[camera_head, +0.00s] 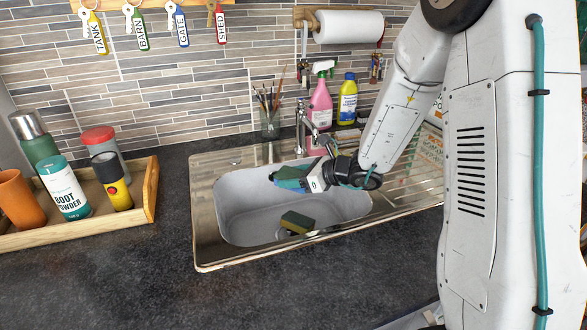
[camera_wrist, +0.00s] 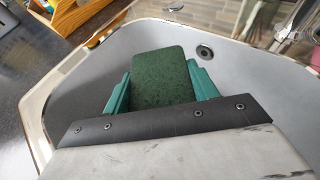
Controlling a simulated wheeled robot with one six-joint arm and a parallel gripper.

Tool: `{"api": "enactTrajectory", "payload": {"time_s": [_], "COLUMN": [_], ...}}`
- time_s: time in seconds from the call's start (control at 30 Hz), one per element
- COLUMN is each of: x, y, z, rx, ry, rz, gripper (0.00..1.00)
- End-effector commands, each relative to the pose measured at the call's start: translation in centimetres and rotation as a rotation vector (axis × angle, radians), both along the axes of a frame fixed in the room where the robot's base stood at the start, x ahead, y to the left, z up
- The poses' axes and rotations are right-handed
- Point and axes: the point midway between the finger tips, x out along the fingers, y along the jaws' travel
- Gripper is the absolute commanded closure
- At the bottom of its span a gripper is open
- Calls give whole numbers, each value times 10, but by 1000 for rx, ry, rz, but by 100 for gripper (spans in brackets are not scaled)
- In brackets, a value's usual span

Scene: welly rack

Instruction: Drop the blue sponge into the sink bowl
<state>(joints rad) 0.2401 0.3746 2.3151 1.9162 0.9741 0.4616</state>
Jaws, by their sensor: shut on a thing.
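The sink bowl (camera_head: 240,205) is a grey basin set in a steel sink. My gripper (camera_head: 292,178) is above the bowl, its teal fingers shut on the blue sponge (camera_head: 288,172). In the wrist view the sponge (camera_wrist: 160,78) shows its dark green face between the two fingers (camera_wrist: 160,88); its blue body is hard to tell from the teal fingers in the head view. The pale bowl wall (camera_wrist: 240,75) lies behind and below it. A second sponge (camera_head: 296,222), dark green and yellow, lies in the bowl beneath my gripper.
The tap (camera_head: 302,130) stands just behind the bowl, close to my gripper. Pink (camera_head: 320,103) and yellow (camera_head: 347,98) bottles and a brush jar (camera_head: 269,122) stand at the back. A wooden tray (camera_head: 150,188) with several containers is at left. The front counter (camera_head: 150,275) is clear.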

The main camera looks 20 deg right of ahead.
Motion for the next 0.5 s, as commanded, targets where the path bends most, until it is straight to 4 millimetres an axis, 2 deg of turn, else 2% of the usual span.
{"api": "enactTrajectory", "payload": {"time_s": [0.2, 0.5], "x": [0, 0], "y": [-1, -1], "z": [-22, -28], "rx": [1, 0], "ry": [1, 0], "rz": [-2, -3], "gripper": [63, 63]}}
